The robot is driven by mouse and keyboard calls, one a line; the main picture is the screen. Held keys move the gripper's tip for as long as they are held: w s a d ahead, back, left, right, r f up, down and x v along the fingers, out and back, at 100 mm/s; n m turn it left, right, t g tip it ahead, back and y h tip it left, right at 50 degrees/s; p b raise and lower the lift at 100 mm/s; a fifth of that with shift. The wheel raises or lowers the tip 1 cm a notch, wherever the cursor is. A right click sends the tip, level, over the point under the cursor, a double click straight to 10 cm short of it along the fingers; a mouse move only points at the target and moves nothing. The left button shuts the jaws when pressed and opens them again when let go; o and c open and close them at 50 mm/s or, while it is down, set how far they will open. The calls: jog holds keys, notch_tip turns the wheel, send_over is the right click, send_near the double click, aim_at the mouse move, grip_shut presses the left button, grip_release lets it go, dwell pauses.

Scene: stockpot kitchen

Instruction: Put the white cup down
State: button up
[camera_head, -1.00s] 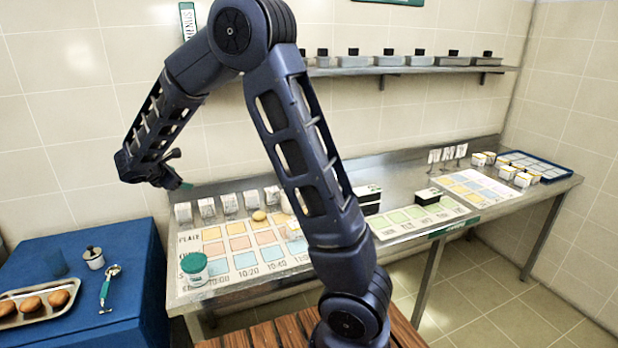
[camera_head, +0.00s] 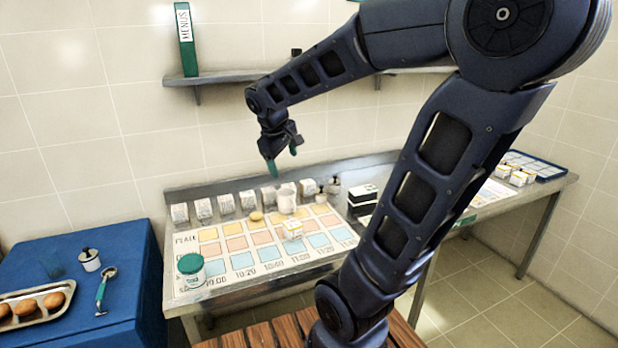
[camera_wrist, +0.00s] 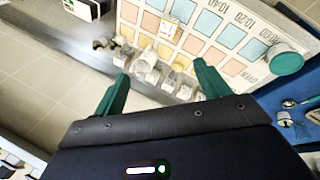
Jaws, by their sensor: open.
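The white cup (camera_head: 287,198) stands upright on the metal table, at the back edge of the printed chart (camera_head: 240,262). In the wrist view the white cup (camera_wrist: 148,58) shows beyond and between the fingers. My gripper (camera_head: 281,160) is open, with green fingertips spread, in the air above the cup and apart from it. The wrist view shows nothing between the fingers of my gripper (camera_wrist: 160,80).
A row of small white containers (camera_head: 226,204) stands along the table's back, left of the cup. A round bun (camera_head: 256,216), a small box (camera_head: 292,228) and a green-lidded jar (camera_head: 191,271) are nearby. Capped bottles (camera_head: 308,187) stand right of the cup. A shelf (camera_head: 225,77) runs behind.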

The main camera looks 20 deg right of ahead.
jog(key=s+d+m+y, duration=0.2)
jog(key=s+m, duration=0.4)
jog(key=s, duration=0.6)
jog(key=shift+d+f+m+t+y, duration=0.35)
jog(key=shift+m+t+y, duration=0.05)
jog(key=shift+y, duration=0.1)
dwell(0.4)
